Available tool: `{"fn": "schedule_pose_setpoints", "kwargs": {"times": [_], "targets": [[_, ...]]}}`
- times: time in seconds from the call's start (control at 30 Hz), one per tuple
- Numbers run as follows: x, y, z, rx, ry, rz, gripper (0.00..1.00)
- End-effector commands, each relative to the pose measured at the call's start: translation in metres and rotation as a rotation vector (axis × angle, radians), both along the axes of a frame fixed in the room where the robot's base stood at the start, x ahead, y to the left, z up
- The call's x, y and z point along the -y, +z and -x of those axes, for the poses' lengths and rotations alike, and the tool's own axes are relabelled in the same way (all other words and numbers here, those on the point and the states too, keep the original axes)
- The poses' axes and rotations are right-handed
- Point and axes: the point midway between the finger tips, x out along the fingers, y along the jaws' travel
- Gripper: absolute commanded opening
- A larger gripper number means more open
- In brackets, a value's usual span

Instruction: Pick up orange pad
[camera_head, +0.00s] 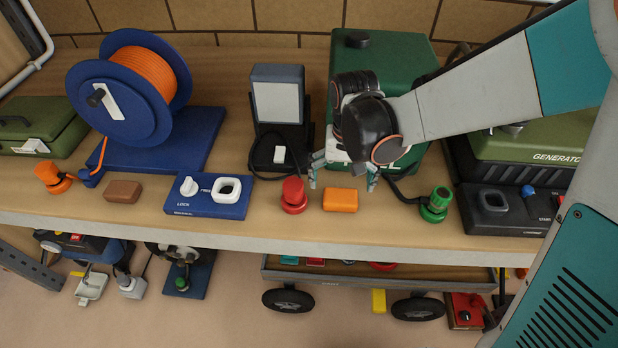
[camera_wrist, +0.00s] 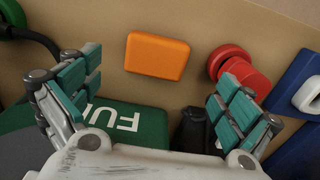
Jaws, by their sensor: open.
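The orange pad (camera_head: 340,200) is a small rounded block lying flat on the wooden shelf, near its front edge. It stands between a red knob-like part (camera_head: 293,195) and a green one (camera_head: 436,204). In the wrist view the orange pad (camera_wrist: 157,56) lies ahead of the fingertips, between their lines, with nothing covering it. My gripper (camera_head: 344,176) is open and empty, above and slightly behind the pad in the head view. In the wrist view my gripper (camera_wrist: 158,88) has its two teal-padded fingers spread wide, apart from the pad.
A green box (camera_head: 380,62) with white lettering in the wrist view stands behind the pad. A blue control panel (camera_head: 210,196) and brown block (camera_head: 123,191) lie to the left. A generator (camera_head: 530,150) stands right. The shelf's front edge (camera_head: 330,243) is close, with a cart (camera_head: 375,275) below.

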Motion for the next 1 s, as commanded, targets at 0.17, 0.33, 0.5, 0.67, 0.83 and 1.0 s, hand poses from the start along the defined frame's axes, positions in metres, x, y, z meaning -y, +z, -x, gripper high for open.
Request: {"fn": "schedule_pose_setpoints", "kwargs": {"times": [0.17, 0.33, 0.5, 0.67, 0.83, 1.0], "targets": [[0.0, -0.025, -0.001, 0.0, 0.0, 0.0, 0.98], [0.001, -0.031, -0.002, 0.0, 0.0, 0.0, 0.98], [0.003, -0.053, -0.007, 0.0, -0.001, 0.0, 0.98], [0.004, -0.074, -0.008, 0.0, 0.0, 0.0, 0.98], [0.004, -0.078, -0.008, 0.0, 0.0, 0.0, 0.98], [0.004, -0.076, -0.008, 0.0, 0.0, 0.0, 0.89]]}}
